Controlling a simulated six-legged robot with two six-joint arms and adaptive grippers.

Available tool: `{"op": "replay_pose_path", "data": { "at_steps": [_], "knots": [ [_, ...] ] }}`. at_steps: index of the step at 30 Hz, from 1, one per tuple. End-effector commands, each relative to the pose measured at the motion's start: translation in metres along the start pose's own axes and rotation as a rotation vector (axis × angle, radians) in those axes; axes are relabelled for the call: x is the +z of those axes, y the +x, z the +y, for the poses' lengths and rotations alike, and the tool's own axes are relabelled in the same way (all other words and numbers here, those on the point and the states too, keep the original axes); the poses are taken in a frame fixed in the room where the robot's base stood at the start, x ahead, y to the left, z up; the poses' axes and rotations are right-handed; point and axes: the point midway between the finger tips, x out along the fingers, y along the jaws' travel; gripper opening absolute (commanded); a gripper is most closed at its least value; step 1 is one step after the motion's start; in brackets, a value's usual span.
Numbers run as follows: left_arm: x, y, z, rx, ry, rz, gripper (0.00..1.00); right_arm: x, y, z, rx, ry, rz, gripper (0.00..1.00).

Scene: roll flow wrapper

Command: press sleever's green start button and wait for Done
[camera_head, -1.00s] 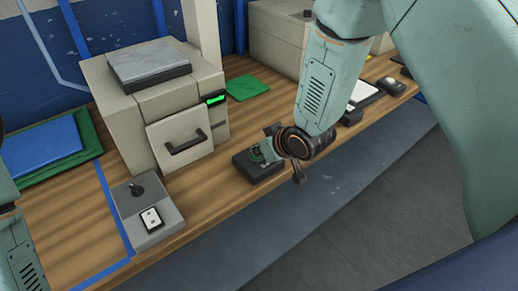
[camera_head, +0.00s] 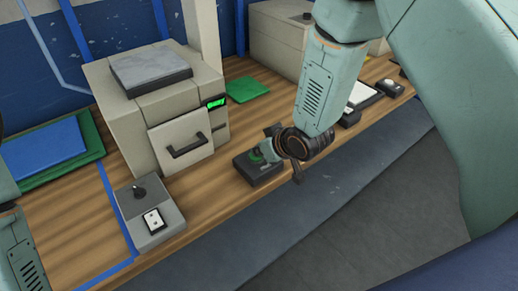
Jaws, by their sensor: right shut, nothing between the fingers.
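The sleever (camera_head: 155,110) is a beige box machine with a black-handled front drawer and a grey plate on top. Its small display (camera_head: 215,102) glows green with a short word, too small to read surely. A dark button box (camera_head: 258,171) sits on the bench right of the machine, with the green start button (camera_head: 256,156) on its top. My right gripper (camera_head: 264,151) is shut, with its tip at the button. It partly hides the button, so I cannot tell whether it is pressed in. My left gripper is out of view; part of my left arm shows at the left edge.
A blue sheet on a green mat (camera_head: 91,135) lies at the left, and a small green pad (camera_head: 248,87) behind. Other devices stand behind my right arm.

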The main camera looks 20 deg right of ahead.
Motion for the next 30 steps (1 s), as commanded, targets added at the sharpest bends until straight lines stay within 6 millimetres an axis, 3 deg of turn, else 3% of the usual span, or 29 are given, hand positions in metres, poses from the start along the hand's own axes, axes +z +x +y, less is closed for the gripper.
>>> {"op": "replay_pose_path", "data": {
  "at_steps": [3, 16, 21, 30],
  "knots": [
    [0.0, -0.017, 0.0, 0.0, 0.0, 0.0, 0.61, -0.018, -0.013, 0.002, 0.004, 0.001, 0.009, 0.0],
    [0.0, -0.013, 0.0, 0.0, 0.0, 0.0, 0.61, -0.017, -0.092, 0.004, 0.005, 0.005, 0.015, 0.0],
    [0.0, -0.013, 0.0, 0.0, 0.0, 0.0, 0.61, -0.016, -0.105, 0.004, 0.005, 0.002, 0.015, 0.0],
    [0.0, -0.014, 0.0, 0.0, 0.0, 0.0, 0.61, -0.016, -0.107, 0.003, 0.004, 0.0, 0.014, 0.0]
  ]
}}
